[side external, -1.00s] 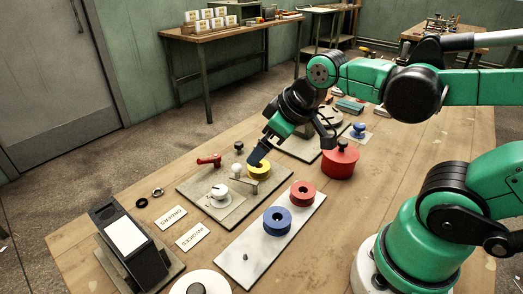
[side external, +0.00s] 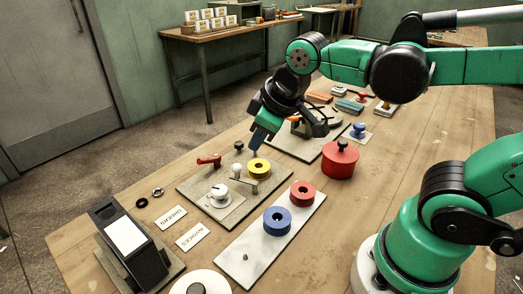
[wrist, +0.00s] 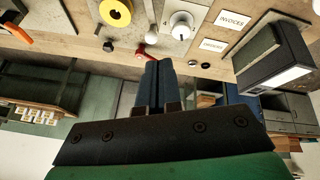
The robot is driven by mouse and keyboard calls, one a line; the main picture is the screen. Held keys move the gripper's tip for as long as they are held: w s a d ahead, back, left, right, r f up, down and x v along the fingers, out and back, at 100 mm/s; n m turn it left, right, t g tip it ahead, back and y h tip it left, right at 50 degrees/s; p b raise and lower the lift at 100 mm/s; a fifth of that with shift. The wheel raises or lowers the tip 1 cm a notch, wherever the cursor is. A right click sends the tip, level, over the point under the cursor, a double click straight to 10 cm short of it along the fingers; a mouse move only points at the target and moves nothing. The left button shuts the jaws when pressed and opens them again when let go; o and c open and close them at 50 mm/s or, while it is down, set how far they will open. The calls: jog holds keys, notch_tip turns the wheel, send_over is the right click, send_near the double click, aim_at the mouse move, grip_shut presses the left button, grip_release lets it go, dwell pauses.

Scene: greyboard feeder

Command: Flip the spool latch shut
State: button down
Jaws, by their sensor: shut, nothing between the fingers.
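The yellow spool (side external: 259,168) sits on the grey board (side external: 190,190); it also shows at the top left of the wrist view (wrist: 116,12). A thin lever with a white ball end (side external: 237,169), which looks like the spool latch, stands just left of the spool. My gripper (side external: 255,152) is shut and empty, pointing down just above and behind the spool. Its closed fingers (wrist: 159,64) show in the wrist view, with no clear contact on the lever.
The board also holds a white dial (side external: 219,191), a red handle (side external: 210,160) and a black knob (side external: 239,145). A pale plate (side external: 240,240) with red and blue spools lies in front. A red pot (side external: 340,162) stands right.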

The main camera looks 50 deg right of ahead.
jog(key=w+a+n+g+h, duration=0.1)
jog(key=w+a+n+g, duration=0.1)
jog(key=n, duration=0.5)
jog(key=w+a+r+n+g+h, duration=0.1)
jog(key=w+a+n+g+h, duration=0.1)
jog(key=a+n, duration=0.4)
jog(key=shift+w+a+r+n+g, duration=0.25)
jog(key=shift+w+n+g, duration=0.35)
jog(key=shift+w+n, duration=0.45)
jog(key=shift+f, duration=0.15)
jog(key=x, duration=0.9)
jog(key=shift+d+f, duration=0.2)
jog(key=shift+f, duration=0.15)
jog(key=shift+w+d+f, duration=0.15)
jog(key=shift+d+f, duration=0.05)
jog(key=shift+d, duration=0.8)
jog(key=shift+w+d+f, duration=0.1)
jog(key=shift+d+f, duration=0.1)
jog(key=shift+d, duration=0.8)
